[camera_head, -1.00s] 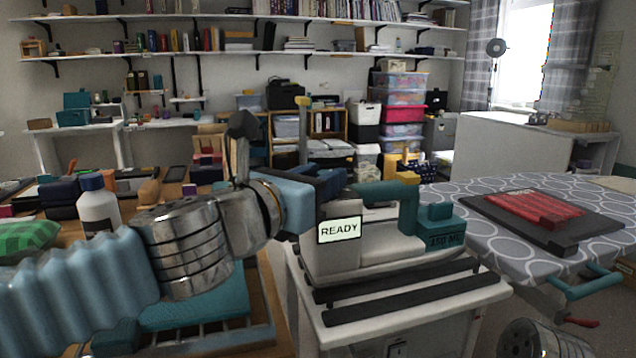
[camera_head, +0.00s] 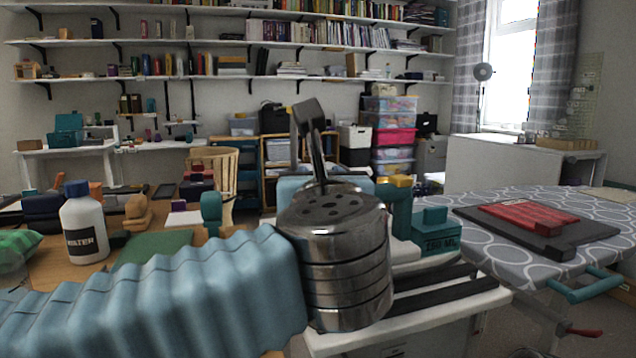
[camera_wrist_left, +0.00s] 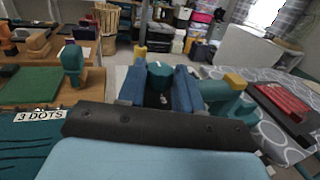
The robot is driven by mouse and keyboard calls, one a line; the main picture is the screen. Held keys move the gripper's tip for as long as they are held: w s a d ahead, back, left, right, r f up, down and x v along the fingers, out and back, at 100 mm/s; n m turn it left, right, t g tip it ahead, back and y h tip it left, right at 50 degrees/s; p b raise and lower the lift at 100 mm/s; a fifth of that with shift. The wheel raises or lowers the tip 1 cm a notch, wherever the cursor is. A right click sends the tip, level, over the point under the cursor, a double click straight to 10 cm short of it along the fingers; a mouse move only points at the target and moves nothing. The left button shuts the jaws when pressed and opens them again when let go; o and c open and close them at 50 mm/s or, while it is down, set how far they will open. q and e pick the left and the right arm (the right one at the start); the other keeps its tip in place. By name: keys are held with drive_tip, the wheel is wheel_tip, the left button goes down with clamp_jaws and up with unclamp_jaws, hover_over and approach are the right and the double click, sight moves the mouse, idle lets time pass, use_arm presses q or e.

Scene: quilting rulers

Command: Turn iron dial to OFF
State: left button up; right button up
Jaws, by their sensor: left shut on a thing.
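My left gripper (camera_wrist_left: 159,88) has its two blue fingers on either side of a round teal dial (camera_wrist_left: 159,72), shut on it. A small pale mark shows on top of the dial; no setting can be read. The iron's teal handle (camera_wrist_left: 218,92) with a yellow end is just right of the fingers. In the head view, the iron's handle (camera_head: 401,208) and its 150 ML tank (camera_head: 436,238) show right of my left wrist, which hides the dial, the fingers and most of the iron's body. My right gripper is not in view.
The iron stands on a white stand with dark strips (camera_head: 450,287). To the right, an ironing board (camera_head: 485,258) carries a dark mat with a red ruler stack (camera_head: 530,217). A white water bottle (camera_head: 84,228) and a green mat (camera_head: 152,248) are on the left table.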

use_arm(q)
drive_tip(key=shift+y, duration=0.3)
drive_tip(key=o, duration=1)
drive_tip(key=shift+o, duration=0.2)
drive_tip(key=s+d+b, duration=0.1)
drive_tip(key=s, duration=1.2)
drive_tip(key=shift+s, duration=0.35)
